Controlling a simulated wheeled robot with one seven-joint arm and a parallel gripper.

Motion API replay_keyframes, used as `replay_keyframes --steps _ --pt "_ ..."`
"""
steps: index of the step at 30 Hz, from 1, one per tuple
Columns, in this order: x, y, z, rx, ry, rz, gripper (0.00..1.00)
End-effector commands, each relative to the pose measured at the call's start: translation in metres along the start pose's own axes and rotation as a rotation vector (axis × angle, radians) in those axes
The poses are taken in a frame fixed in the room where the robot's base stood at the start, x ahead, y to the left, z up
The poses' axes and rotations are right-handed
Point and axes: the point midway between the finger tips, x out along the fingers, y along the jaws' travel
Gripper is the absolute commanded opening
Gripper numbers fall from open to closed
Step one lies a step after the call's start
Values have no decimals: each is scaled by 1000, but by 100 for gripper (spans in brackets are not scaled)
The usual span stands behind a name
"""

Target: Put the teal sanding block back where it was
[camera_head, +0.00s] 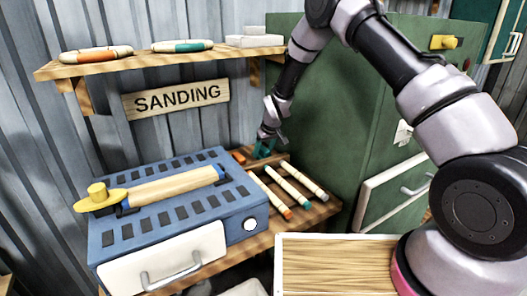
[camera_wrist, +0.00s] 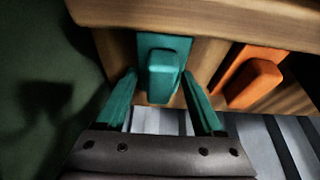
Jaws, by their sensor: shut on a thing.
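The teal sanding block (camera_head: 263,150) is at the back of the wooden bench, beside an orange block (camera_head: 239,157). In the wrist view, the teal block (camera_wrist: 163,72) has a flat plate and a raised grip. It lies against the wood, to the left of the orange block (camera_wrist: 250,78). My gripper (camera_head: 266,143) reaches down to it from above. In the wrist view, the teal fingers of my gripper (camera_wrist: 160,80) stand on either side of the block and are shut on it. The head view partly hides the block behind the fingers.
Several rods (camera_head: 288,186) lie on the bench in front of the blocks. A blue heater box (camera_head: 180,240) with a wooden pole stands to the left. A green cabinet (camera_head: 340,130) rises close on the right.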

Motion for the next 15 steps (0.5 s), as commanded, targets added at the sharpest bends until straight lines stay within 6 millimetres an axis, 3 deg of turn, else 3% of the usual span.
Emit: replay_keyframes --steps 6,7,9,15 --pt "2 0 1 0 0 0 9" --pt "2 0 1 0 0 0 73" --pt "2 0 1 0 0 0 99" --pt "2 0 1 0 0 0 99"
